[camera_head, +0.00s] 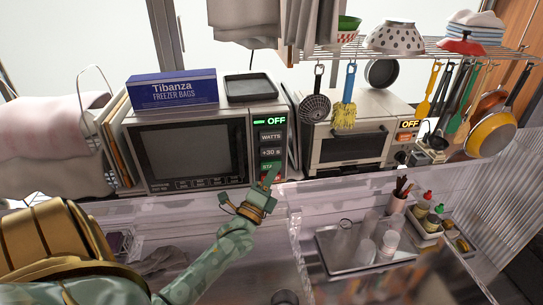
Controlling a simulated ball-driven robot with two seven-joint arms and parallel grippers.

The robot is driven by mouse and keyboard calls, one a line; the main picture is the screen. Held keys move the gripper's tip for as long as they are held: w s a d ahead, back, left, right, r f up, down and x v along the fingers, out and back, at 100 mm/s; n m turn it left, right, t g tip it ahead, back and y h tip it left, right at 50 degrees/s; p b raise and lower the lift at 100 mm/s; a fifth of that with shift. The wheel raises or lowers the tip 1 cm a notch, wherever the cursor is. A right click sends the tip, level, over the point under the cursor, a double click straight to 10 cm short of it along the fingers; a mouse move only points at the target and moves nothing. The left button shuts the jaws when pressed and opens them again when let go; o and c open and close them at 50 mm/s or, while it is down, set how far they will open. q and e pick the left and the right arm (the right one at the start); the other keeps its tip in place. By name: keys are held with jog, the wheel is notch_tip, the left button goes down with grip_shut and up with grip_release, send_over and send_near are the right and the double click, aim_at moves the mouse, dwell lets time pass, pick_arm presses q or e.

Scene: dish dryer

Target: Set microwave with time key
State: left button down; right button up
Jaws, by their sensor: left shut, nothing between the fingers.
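The microwave (189,151) stands at the back left with its dark door shut. Its control panel (271,146) is on the right side of its front. My left gripper (271,176) is shut and empty. Its tip is in front of the panel's lower part and partly covers the green key. I cannot tell whether it touches the panel. My right gripper is not in view.
A blue freezer-bag box (172,91) and a dark tray (251,88) lie on the microwave. A toaster oven (352,146) stands to its right, under a wire rack (435,48) with hanging utensils. A metal tray (335,262) with glasses sits at the lower right.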

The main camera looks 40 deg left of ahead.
aim_at(271, 151)
pick_arm(q)
jog(key=w+a, duration=0.1)
jog(key=w+a+b, duration=0.1)
jog(key=a, duration=0.1)
jog(key=shift+w+a, duration=0.2)
jog(key=shift+w, duration=0.15)
dwell(1.6)
jog(key=shift+w+a, duration=0.1)
jog(key=shift+a, duration=0.05)
jog(key=shift+w+a, duration=0.15)
jog(key=shift+a, duration=0.05)
